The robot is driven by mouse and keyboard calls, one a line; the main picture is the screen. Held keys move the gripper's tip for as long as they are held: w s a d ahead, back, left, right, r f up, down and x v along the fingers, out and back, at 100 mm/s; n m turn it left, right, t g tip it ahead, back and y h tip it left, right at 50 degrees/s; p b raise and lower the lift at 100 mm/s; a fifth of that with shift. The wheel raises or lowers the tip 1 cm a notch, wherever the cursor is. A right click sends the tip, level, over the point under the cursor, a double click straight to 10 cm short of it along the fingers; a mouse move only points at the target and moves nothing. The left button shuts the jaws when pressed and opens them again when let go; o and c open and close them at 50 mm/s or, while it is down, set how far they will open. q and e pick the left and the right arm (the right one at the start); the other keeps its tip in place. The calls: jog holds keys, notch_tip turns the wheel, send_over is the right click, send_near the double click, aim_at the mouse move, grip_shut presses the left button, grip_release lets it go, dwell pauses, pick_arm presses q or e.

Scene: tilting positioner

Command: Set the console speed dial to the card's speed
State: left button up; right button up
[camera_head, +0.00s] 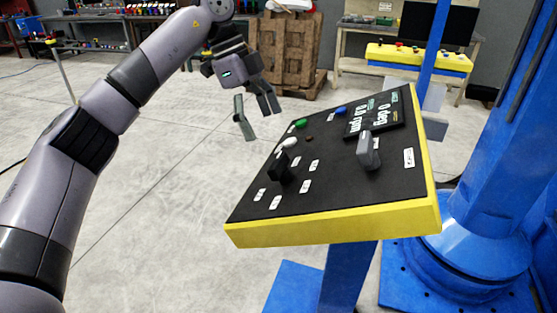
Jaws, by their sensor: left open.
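The console (330,222) has a black sloping top with yellow edges and stands on a blue post. A black knob (279,168), which looks like the speed dial, stands on its left part with several small white labels around it; their text is too small to read. A dark display (392,104) reads 0 deg and 0.0 rpm, turned in the picture. I cannot make out the card. My left gripper (255,117) is open and empty, above and beyond the console's far left side, apart from the knob. My right gripper is not in view.
A grey lever (368,150) stands up on the console's right part. Green (301,123), blue (341,110) and white (290,142) buttons lie near the far edge. A large blue column (490,150) stands close at right. Wooden pallets (290,50) stand behind. The floor at left is clear.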

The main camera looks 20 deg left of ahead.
aim_at(278, 160)
pick_arm(q)
jog(key=x, duration=0.9)
jog(key=shift+d+f, duration=0.1)
jog(key=shift+f, duration=0.05)
jog(key=shift+d+f, duration=0.15)
jog(key=shift+f, duration=0.2)
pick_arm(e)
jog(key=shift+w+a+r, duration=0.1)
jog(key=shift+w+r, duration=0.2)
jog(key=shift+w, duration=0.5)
pick_arm(q)
jog(key=shift+w, duration=0.1)
jog(key=c, duration=1.1)
jog(key=shift+c, duration=0.2)
